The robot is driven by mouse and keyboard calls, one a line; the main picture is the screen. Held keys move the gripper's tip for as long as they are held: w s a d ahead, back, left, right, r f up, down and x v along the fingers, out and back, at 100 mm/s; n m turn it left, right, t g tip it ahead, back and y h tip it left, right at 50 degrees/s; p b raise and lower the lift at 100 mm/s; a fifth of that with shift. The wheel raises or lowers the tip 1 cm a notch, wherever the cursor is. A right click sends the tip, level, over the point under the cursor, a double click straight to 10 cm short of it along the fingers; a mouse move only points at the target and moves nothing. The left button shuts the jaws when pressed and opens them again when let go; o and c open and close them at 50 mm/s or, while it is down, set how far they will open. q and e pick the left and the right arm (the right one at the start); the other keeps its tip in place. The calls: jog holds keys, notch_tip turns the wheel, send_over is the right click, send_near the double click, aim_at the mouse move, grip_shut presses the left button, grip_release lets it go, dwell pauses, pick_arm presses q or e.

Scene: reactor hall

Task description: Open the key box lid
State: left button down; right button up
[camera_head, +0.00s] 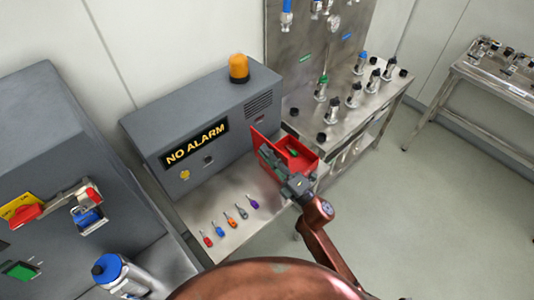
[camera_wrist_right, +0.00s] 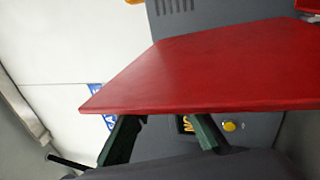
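The red key box (camera_head: 309,163) sits at the right end of the grey metal table. Its red lid (camera_head: 259,142) stands raised on the left side, so the box is open, and a green item (camera_head: 293,152) shows inside. My right gripper (camera_head: 268,158) is at the box, close beside the lid. In the right wrist view the lid (camera_wrist_right: 210,70) fills the middle as a broad red panel. My right gripper's fingers (camera_wrist_right: 168,122) are spread apart below its edge, with nothing seen between them. I cannot tell whether they touch the lid. My left gripper is out of view.
A grey alarm cabinet (camera_head: 205,120) with an orange lamp (camera_head: 238,68) stands behind the table. Several coloured keys (camera_head: 231,222) lie in a row at the front. A steel bench (camera_head: 345,115) with valves is to the right. The floor (camera_head: 430,200) at the right is clear.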

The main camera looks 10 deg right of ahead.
jog(key=o, duration=0.5)
jog(key=shift+c, duration=0.2)
jog(key=shift+s+d+f, duration=0.1)
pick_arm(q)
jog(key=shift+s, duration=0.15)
pick_arm(e)
jog(key=v, duration=1.1)
jog(key=shift+s+d, duration=0.2)
jog(key=shift+s, duration=0.05)
jog(key=shift+f, duration=0.15)
